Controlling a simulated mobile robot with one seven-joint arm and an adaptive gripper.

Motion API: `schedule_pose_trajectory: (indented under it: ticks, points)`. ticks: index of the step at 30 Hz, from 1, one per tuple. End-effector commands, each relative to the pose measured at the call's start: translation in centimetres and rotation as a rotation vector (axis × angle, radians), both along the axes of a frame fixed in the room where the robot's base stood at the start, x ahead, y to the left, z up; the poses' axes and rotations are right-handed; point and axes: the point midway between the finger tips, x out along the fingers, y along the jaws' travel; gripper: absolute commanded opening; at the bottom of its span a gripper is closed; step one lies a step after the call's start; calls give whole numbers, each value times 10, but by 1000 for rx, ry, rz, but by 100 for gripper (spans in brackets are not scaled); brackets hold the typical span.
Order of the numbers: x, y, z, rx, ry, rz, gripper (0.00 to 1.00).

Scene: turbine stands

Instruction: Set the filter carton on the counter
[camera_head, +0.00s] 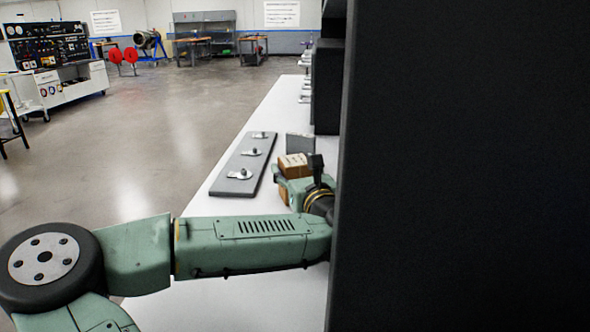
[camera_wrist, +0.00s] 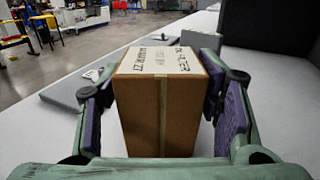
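The filter carton (camera_wrist: 157,112) is a brown box with a pale printed top, upright between the fingers in the wrist view. In the head view, the carton (camera_head: 293,161) shows beyond my forearm, partly hidden by my gripper (camera_head: 294,188).
A grey plate with several metal fittings (camera_head: 246,164) lies left of the carton. A small grey panel (camera_head: 300,143) stands behind it. A large dark panel (camera_head: 460,170) blocks the right of the head view. Bare counter lies beyond the plate.

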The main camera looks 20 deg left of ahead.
Motion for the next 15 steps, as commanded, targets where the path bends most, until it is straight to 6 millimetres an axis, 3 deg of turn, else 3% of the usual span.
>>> schedule_pose_trajectory:
  ticks: [4, 15]
  points:
    - [0, 0, 0, 0, 0, 0, 71]
    - [0, 0, 5, 1, 0, 0, 71]
